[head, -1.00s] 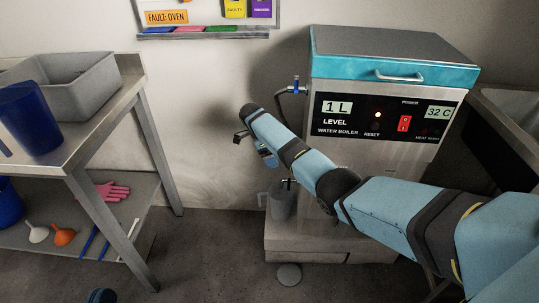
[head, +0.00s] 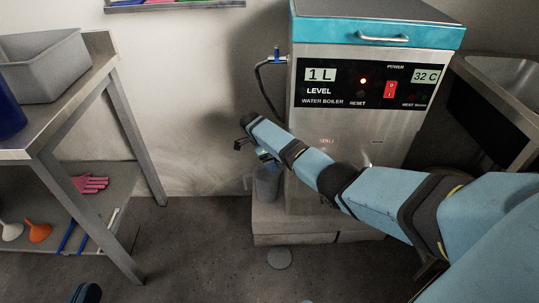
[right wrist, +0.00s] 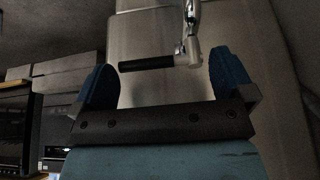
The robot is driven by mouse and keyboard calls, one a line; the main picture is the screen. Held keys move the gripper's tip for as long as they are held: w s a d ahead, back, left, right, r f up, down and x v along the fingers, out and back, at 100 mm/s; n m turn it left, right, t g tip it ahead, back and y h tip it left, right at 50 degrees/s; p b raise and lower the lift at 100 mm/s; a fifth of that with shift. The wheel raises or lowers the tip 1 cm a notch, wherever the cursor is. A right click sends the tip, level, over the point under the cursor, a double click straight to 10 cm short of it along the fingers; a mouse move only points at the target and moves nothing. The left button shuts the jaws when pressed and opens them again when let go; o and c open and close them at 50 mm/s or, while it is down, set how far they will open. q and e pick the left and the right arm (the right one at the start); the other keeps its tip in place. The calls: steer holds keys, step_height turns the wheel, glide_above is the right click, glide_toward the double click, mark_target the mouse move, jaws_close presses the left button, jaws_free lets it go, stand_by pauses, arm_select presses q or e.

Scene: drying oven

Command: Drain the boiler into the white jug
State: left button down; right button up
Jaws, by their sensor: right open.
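The boiler (head: 340,140) is a steel box with a turquoise lid, and its panel reads 1 L and 32 C. The jug (head: 267,185), grey in the shade, stands upright on the boiler's base ledge with its handle to the left. In the right wrist view, a silver tap (right wrist: 188,48) with a black lever (right wrist: 147,65) shows between the blue fingers of my open right gripper (right wrist: 162,62). In the head view my right arm hides most of that gripper and the tap. A dark tip of my left gripper (head: 86,293) shows at the bottom edge; its jaws are cut off.
A steel table (head: 88,85) with a grey bin (head: 45,65) stands left; its lower shelf holds a pink glove (head: 88,184) and funnels (head: 38,232). A sink (head: 500,85) stands right of the boiler. A floor drain (head: 279,258) lies before the base; the floor between is clear.

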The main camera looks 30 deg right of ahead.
steer(key=c, duration=0.7)
steer(key=shift+o, duration=0.2)
steer(key=m, duration=0.1)
steer(key=m+b, duration=0.1)
steer(key=w+m+g+b, duration=0.1)
steer(key=shift+a+m+y, duration=0.25)
steer(key=shift+m+y, duration=0.05)
steer(key=shift+y, duration=0.1)
